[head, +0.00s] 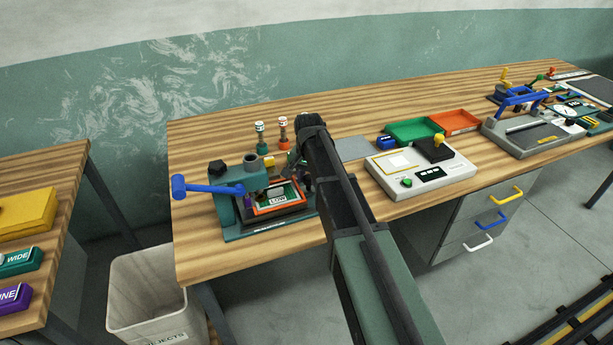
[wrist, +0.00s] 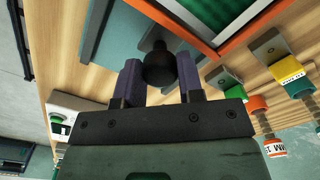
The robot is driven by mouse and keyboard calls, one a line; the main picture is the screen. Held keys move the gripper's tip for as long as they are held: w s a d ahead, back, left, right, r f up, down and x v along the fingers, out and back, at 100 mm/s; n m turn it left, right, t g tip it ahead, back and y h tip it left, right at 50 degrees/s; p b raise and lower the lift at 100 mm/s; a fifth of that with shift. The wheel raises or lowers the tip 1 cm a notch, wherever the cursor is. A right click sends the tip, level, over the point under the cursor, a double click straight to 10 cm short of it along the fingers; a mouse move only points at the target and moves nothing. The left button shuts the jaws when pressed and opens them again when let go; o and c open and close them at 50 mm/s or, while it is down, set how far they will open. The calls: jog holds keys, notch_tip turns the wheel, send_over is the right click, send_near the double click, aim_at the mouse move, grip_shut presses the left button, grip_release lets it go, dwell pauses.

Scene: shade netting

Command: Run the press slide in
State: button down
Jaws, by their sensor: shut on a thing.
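The teal press (head: 232,183) with a blue lever (head: 200,187) stands at the near left of the bench. Its slide, with an orange frame (head: 262,211) around a green piece with a white label, sits at the press's right side, partly under the press head. The orange frame also shows at the top of the wrist view (wrist: 178,22). In the wrist view my gripper (wrist: 160,72) is shut on a black round knob (wrist: 158,60), one finger on each side. In the head view my arm hides the fingertips and the knob.
Two small bottles (head: 283,131) stand behind the press. To the right are a white device (head: 420,177), a green tray (head: 412,131) and an orange tray (head: 455,121). A reject bin (head: 150,290) stands on the floor below the bench's left end.

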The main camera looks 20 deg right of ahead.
jog(key=c, duration=0.7)
grip_release()
jog(key=shift+a, duration=0.3)
jog(key=shift+c, duration=0.2)
jog(key=shift+r, duration=0.1)
notch_tip(320, 180, up, 11)
jog(key=p, duration=1.1)
jog(key=shift+f, duration=0.2)
jog(key=s+a+n, duration=0.2)
jog(key=s+n, duration=0.2)
jog(key=s, duration=0.7)
jog(key=s+a+n, duration=0.2)
jog(key=s+n, duration=0.2)
jog(key=s, duration=0.8)
jog(key=shift+a, duration=0.2)
